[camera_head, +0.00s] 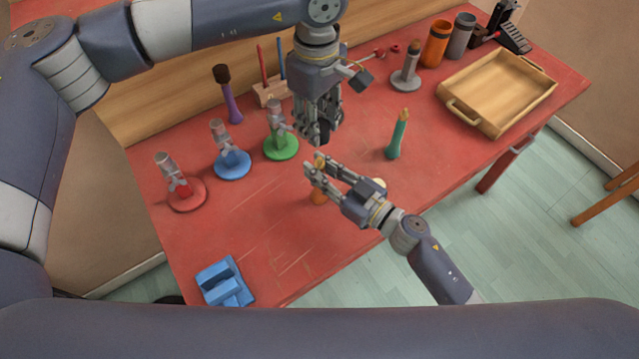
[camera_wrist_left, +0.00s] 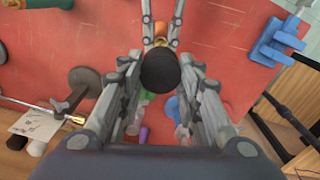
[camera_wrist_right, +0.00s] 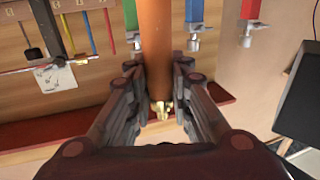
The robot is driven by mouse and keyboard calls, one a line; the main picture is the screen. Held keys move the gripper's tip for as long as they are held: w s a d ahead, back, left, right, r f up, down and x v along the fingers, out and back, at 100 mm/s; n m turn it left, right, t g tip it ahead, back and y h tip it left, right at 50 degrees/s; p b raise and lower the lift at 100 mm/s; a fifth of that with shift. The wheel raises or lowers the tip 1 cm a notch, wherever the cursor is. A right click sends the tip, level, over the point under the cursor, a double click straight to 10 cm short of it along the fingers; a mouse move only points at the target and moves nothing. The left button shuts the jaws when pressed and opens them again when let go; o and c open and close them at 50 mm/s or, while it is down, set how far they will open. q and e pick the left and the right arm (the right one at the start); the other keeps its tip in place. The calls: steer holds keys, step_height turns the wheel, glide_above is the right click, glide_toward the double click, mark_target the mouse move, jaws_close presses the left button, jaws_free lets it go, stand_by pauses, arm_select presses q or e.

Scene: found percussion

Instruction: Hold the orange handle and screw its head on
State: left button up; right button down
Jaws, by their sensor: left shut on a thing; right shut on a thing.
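The orange handle (camera_head: 318,197) is held by my right gripper (camera_head: 315,170) above the red table. The handle also shows in the right wrist view (camera_wrist_right: 155,40), with a brass threaded tip (camera_wrist_right: 160,106) between the fingers. My left gripper (camera_head: 324,138) is just above it, shut on a round black head (camera_wrist_left: 160,70). In the left wrist view the head lies in line with the orange handle (camera_wrist_left: 160,28) and partly covers its tip. I cannot tell whether head and tip touch. In the head view the fingers hide most of the head.
Red (camera_head: 187,193), blue (camera_head: 232,165) and green (camera_head: 281,147) stands are at left. A purple mallet (camera_head: 230,100) and green handle (camera_head: 396,140) stand upright. A wooden tray (camera_head: 470,118) is back right, a blue block (camera_head: 225,283) front left.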

arm_select(q)
steer(key=shift+f, duration=2.5)
steer(key=shift+f, duration=0.9)
steer(key=shift+f, duration=0.6)
steer(key=m, duration=0.6)
steer(key=shift+d, duration=0.15)
steer(key=m, duration=0.6)
steer(key=shift+d, duration=0.1)
steer(key=m, duration=0.5)
steer(key=shift+d, duration=0.1)
steer(key=m, duration=0.5)
steer(key=shift+m, duration=0.4)
